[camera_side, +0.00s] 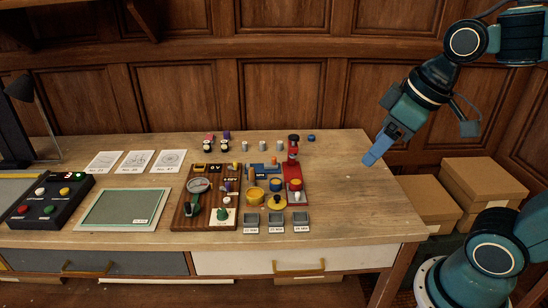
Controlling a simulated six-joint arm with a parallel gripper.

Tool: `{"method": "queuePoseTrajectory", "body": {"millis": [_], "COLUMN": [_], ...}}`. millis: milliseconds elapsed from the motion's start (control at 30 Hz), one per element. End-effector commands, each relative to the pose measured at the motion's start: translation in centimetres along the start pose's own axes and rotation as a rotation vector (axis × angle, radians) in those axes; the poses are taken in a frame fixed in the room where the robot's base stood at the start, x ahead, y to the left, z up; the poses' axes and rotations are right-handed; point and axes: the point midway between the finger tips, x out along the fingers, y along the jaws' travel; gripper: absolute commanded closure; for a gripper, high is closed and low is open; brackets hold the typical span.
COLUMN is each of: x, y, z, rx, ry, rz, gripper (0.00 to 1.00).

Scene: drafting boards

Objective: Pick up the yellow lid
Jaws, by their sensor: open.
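A flat yellow disc with a small dark knob, which looks like the yellow lid (277,203), lies on the wooden table right of the middle. A round yellow container (254,196) stands just left of it. My gripper (371,159) is open and empty. It hangs above the right end of the table, well to the right of the lid and apart from it. Its fingers point down and left; the gap between them is hard to make out at this size.
A red stand (294,180) rises close to the lid's right. Small grey trays (276,219) lie in front of it. A wooden panel with a gauge (188,212) is to the left. The table's right end (350,190) is clear. Cardboard boxes (480,185) stand beyond it.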

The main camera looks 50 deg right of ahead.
Motion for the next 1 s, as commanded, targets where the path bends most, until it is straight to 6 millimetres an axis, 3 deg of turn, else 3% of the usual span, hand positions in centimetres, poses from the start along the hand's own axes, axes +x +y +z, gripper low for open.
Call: {"method": "queuePoseTrajectory", "body": {"millis": [467, 1000], "x": [5.2, 14.8], "y": [2.9, 7.8], "z": [-7.8, -13.3], "rx": [-0.298, -0.609], "ry": [-0.08, -0.1], "rz": [-0.098, -0.258], "gripper": [0.36, 0.36]}}
